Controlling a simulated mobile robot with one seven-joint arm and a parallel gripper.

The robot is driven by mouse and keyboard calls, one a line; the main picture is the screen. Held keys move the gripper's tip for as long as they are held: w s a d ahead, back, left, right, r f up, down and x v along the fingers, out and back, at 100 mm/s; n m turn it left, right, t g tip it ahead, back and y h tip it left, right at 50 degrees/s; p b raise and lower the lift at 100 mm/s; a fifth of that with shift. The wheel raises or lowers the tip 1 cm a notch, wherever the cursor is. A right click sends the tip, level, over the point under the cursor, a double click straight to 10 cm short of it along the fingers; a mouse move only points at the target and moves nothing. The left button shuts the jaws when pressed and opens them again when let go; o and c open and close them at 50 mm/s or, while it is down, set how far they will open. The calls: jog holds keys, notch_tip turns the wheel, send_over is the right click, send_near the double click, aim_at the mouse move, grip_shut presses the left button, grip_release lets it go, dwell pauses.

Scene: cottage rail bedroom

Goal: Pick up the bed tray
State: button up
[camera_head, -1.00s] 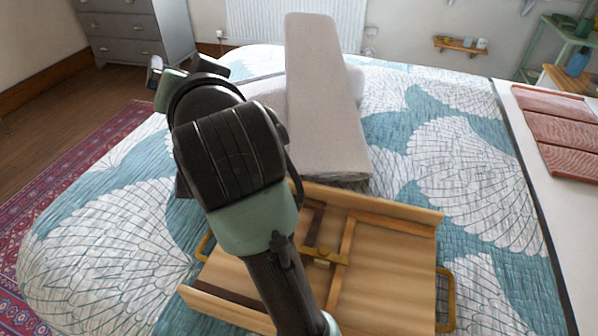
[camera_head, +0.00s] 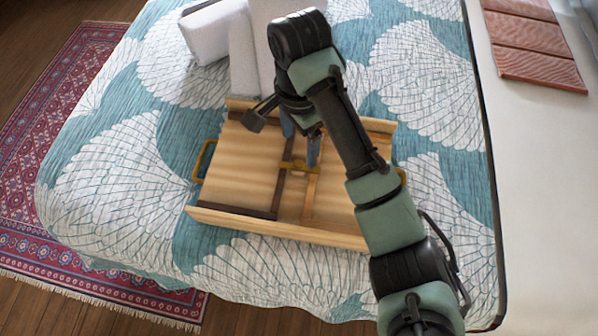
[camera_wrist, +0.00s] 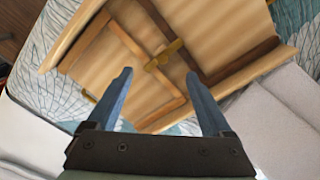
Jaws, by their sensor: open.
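The bed tray (camera_head: 240,172) is light wood with dark brown strips and brass-coloured handles at its ends. It lies on the bed's patterned cover, and my arm hides part of its right side. In the wrist view the tray (camera_wrist: 108,63) fills the upper middle, with a brass catch near its centre. My gripper (camera_head: 300,150) is over the tray, pointing down, with its blue fingers apart and nothing between them. In the wrist view my gripper (camera_wrist: 158,75) shows the fingers spread over the tray's inside. I cannot tell whether they touch it.
The bed (camera_head: 100,190) has a teal and white fan-patterned cover. Pale cushions (camera_head: 240,45) lie just behind the tray. A pale surface (camera_head: 540,180) with a reddish panelled item (camera_head: 535,45) is at right. A red rug (camera_head: 60,140) lies at left. The cover left of the tray is clear.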

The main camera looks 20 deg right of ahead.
jog(key=b, duration=0.2)
send_over(299, 165)
notch_tip(299, 165, down, 4)
jog(key=shift+s+f, duration=0.1)
jog(key=shift+f, duration=0.05)
jog(key=f, duration=0.3)
jog(key=f+b, duration=0.1)
jog(key=f, duration=0.1)
jog(key=shift+w+d+f, duration=0.1)
jog(key=shift+w+f, duration=0.05)
jog(key=shift+w, duration=0.1)
jog(key=shift+s, duration=0.1)
jog(key=shift+c, duration=0.2)
jog(key=shift+f, duration=0.2)
grip_shut()
jog(key=shift+s+a, duration=0.1)
jog(key=shift+a, duration=0.1)
